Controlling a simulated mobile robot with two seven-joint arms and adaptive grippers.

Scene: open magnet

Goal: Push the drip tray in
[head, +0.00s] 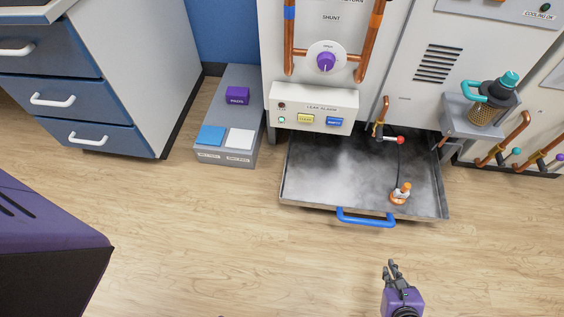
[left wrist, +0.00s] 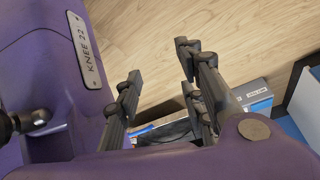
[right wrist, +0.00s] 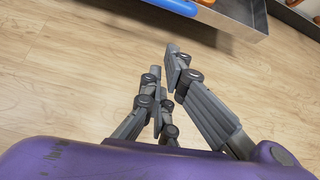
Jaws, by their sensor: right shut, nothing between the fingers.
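The drip tray (head: 320,180) is a shallow grey metal tray with a blue handle (head: 366,219) on its front edge. It sticks out from under the white cabinet, low over the floor. My right gripper (head: 391,268) is in front of the handle and a little to its right, apart from it. In the right wrist view the right gripper (right wrist: 165,65) is shut and empty, with the tray's front wall (right wrist: 232,18) and the handle (right wrist: 176,5) at the top edge. In the left wrist view my left gripper (left wrist: 158,64) is open and empty; the head view does not show it.
A small orange and white fitting (head: 400,194) sits in the tray on a thin dark line below a red-tipped valve (head: 393,139). A grey pedestal with coloured pads (head: 247,138) stands left of the tray. Drawers (head: 75,97) stand farther left. The floor (head: 270,260) before the tray is clear.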

